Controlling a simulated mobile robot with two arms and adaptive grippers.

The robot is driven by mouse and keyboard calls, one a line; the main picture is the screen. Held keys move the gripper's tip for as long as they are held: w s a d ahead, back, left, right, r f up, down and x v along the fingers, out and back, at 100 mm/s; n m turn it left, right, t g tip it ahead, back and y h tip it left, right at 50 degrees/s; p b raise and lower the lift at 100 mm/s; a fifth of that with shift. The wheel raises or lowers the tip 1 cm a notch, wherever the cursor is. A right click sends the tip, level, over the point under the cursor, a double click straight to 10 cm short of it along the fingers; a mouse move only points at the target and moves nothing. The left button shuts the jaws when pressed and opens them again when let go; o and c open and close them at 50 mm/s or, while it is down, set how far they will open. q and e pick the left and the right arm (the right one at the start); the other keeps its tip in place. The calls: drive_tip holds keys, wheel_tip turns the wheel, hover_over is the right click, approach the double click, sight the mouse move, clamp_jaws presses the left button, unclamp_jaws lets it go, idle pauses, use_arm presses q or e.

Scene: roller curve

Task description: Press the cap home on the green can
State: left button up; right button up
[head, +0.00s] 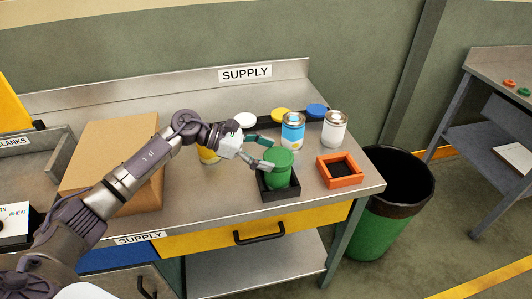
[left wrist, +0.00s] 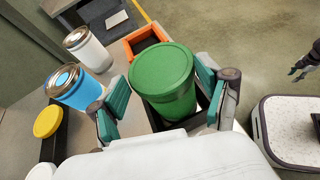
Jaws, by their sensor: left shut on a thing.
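The green can (head: 279,180) stands upright in a black square holder (head: 282,195) near the front of the supply bench. The green cap (left wrist: 162,70) sits on top of it; whether it is fully seated I cannot tell. Part of my right gripper (left wrist: 305,70) shows at the right edge of the left wrist view, too cut off to read.
A blue can (head: 292,134) and a white can (head: 335,131) stand behind. White, yellow (head: 281,114) and blue (head: 317,109) caps lie in a dark rack. An orange holder (head: 340,180) is empty. A cardboard box (head: 110,160) stands left; a green bin (head: 375,230) is right.

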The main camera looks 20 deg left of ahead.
use_arm(q)
drive_tip(key=shift+f+b, duration=0.25)
drive_tip(key=shift+b, duration=0.05)
idle(0.5)
drive_tip(key=o, duration=0.7)
drive_tip(key=shift+r+p, duration=1.6)
drive_tip(key=shift+r, duration=2.9)
